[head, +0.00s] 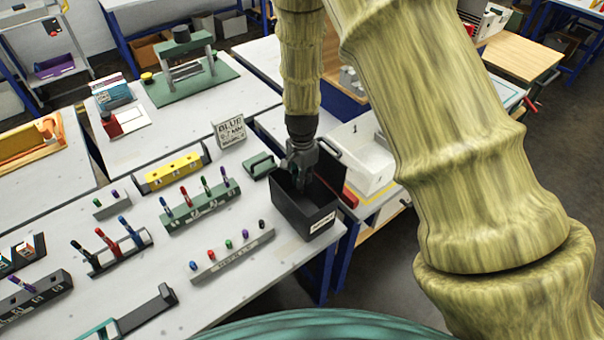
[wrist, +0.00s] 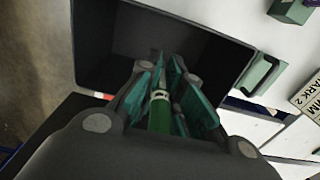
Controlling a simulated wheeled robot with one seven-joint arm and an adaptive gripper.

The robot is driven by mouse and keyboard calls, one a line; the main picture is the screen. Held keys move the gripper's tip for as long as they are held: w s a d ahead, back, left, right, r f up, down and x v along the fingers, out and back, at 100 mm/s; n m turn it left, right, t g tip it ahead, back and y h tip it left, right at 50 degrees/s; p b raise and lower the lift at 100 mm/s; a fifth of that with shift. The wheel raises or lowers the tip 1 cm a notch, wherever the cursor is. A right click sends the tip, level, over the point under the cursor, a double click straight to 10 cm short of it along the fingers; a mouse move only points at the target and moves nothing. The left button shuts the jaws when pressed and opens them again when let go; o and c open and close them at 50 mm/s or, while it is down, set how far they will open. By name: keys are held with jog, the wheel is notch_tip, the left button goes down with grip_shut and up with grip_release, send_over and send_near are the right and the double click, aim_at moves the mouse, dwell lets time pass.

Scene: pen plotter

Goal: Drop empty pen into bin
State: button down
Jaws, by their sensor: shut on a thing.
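The black bin (head: 306,218) stands at the table's right edge, with a small white label on its front. My gripper (head: 300,176) points down over the bin's opening. In the wrist view my gripper (wrist: 165,98) is shut on a pen (wrist: 160,112) with a green body, a pale band and a dark tip. The pen lies between the teal finger pads, with the bin's dark inside (wrist: 130,35) beyond its tip. The bin's wall also shows in the wrist view (wrist: 84,50). In the head view the pen is too small to make out.
A rack of coloured caps (head: 232,254) and a green rack with several pens (head: 203,208) stand left of the bin. A sign reading BLUE (head: 230,131) and a small green block (head: 258,165) are behind it.

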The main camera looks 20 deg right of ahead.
aim_at(302, 189)
jog(key=shift+f+b, duration=1.15)
jog(key=shift+f, duration=1.6)
jog(key=c, duration=1.5)
grip_release()
jog(key=shift+r, duration=0.1)
notch_tip(302, 189, up, 12)
jog(key=shift+f, duration=0.1)
